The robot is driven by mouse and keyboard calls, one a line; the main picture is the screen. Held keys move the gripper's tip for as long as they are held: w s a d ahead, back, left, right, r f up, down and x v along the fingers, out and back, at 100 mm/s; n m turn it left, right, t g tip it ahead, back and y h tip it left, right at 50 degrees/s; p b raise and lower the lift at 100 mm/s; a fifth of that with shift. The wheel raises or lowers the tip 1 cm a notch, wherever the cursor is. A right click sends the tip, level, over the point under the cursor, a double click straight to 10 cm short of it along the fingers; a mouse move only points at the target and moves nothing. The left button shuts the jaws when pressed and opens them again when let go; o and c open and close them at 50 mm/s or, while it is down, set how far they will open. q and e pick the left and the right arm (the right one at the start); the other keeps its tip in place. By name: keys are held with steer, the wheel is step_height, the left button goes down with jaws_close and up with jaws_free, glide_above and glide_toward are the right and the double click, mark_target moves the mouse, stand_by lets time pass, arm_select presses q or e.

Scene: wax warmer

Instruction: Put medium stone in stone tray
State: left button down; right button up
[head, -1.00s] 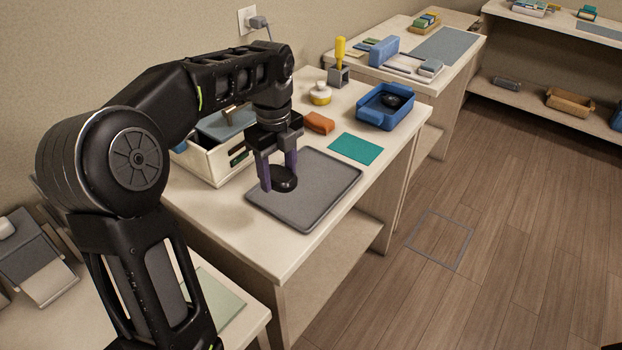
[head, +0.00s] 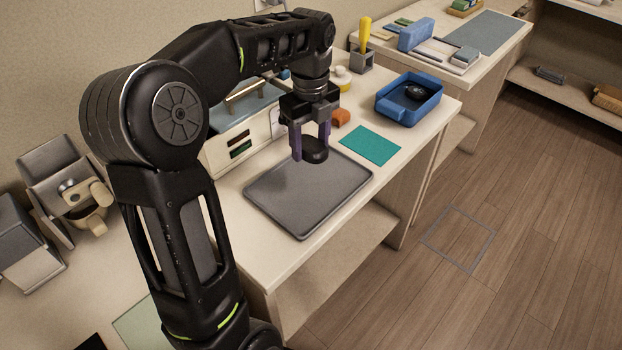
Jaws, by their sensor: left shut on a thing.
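My left gripper (head: 311,153) points down and is shut on a dark, rounded stone (head: 315,156). It holds the stone above the back part of a flat grey tray (head: 307,204). The gap between stone and tray is hard to judge. A blue tray (head: 384,109) stands further back to the right, with another dark round stone (head: 415,92) in it. Which of these trays is the stone tray is not marked. My right gripper is not in view.
A teal mat (head: 370,145) lies between the two trays. A white warmer box (head: 226,150) stands left of the gripper. A yellow-handled tool (head: 365,35) stands in a holder at the back.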

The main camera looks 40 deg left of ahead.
arm_select(q)
glide_above(310, 184)
step_height(310, 184, down, 6)
steer(key=shift+r, duration=0.15)
steer(key=shift+f+p, duration=0.5)
steer(key=shift+f, duration=1.35)
steer(key=shift+f, duration=0.1)
steer(key=c, duration=0.6)
jaws_free()
steer(key=shift+o, duration=0.2)
step_height(310, 184, up, 12)
steer(key=shift+r+b, duration=0.15)
steer(key=shift+b, duration=0.25)
